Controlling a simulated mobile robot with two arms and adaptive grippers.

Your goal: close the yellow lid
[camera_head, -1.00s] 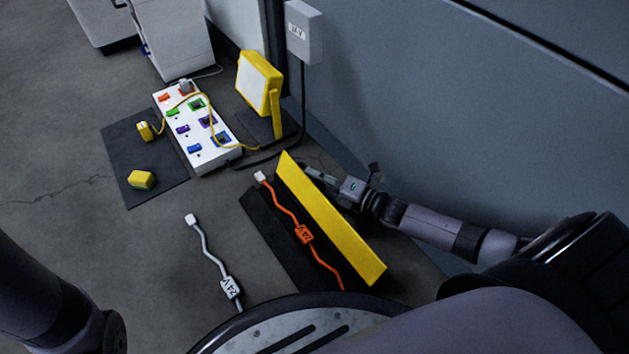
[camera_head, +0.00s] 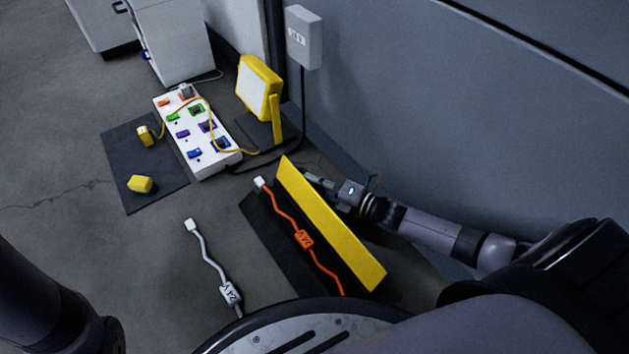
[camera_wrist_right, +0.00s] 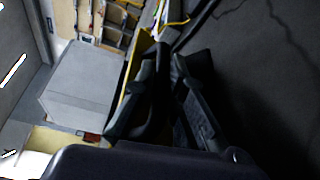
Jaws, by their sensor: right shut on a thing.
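The yellow lid (camera_head: 330,226) stands raised along the right side of a low black case (camera_head: 268,238) on the floor, its broad face towards the case. The case is open. An orange 24V cable (camera_head: 304,240) lies in it. My right gripper (camera_head: 311,178) is behind the lid's far end, its fingertips partly hidden by the lid. In the right wrist view, the dark fingers (camera_wrist_right: 163,52) are close together beside a yellow strip (camera_wrist_right: 136,52) that looks like the lid, and they are shut on it. My left gripper is out of view.
A white cable (camera_head: 209,258) lies left of the case. A white socket board (camera_head: 215,164), a yellow lamp (camera_head: 258,88) and a dark mat (camera_head: 160,188) with yellow pieces lie beyond. The grey wall (camera_head: 450,130) is close on the right of my arm.

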